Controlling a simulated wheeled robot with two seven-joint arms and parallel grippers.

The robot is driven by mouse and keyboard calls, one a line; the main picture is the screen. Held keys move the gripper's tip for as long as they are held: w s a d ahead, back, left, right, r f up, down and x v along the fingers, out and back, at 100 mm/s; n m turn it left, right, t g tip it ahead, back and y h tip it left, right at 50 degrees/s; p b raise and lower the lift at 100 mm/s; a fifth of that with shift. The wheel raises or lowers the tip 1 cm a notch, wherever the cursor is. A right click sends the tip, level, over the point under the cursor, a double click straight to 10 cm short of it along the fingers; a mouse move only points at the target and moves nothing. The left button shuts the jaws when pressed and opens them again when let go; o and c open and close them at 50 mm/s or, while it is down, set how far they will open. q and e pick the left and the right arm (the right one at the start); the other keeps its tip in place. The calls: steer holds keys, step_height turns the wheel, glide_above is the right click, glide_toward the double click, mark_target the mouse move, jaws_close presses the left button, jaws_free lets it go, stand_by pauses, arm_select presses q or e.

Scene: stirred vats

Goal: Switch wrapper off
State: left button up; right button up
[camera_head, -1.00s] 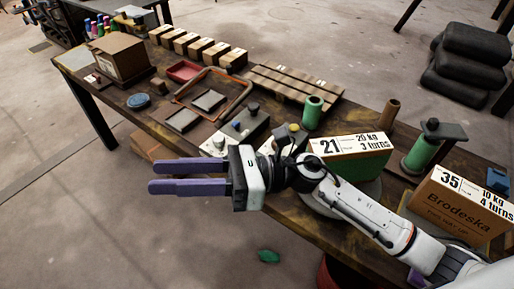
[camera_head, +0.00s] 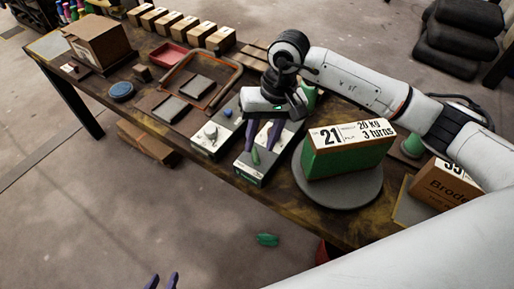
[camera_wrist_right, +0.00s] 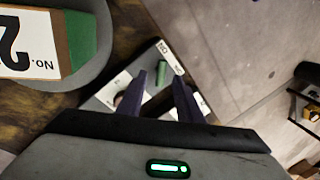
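The wrapper's round grey turntable (camera_head: 345,203) carries a green and white box marked 21 (camera_head: 335,157). Left of it stands a white-topped control box (camera_head: 249,172) with a green rocker or lever (camera_head: 255,156) near its front end. My right gripper (camera_head: 262,148) is over this box, fingers pointing down, apart and empty. In the right wrist view the green part (camera_wrist_right: 163,73) shows just beyond the gap between the fingers (camera_wrist_right: 160,75); I cannot tell whether they touch it. My left gripper (camera_head: 162,280) shows only its purple fingertips, apart, at the bottom edge.
Beyond lie an orange frame (camera_head: 232,80), a red tray (camera_head: 172,56) and several cartons. A Brodeska carton (camera_head: 445,185) stands at the right.

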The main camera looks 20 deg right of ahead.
mark_target(256, 154)
steer(key=shift+w+a+f, duration=0.1)
steer(key=shift+a+f, duration=0.15)
steer(key=shift+f, duration=0.85)
steer(key=shift+a+f, duration=0.2)
steer(key=shift+f, duration=0.85)
jaws_close()
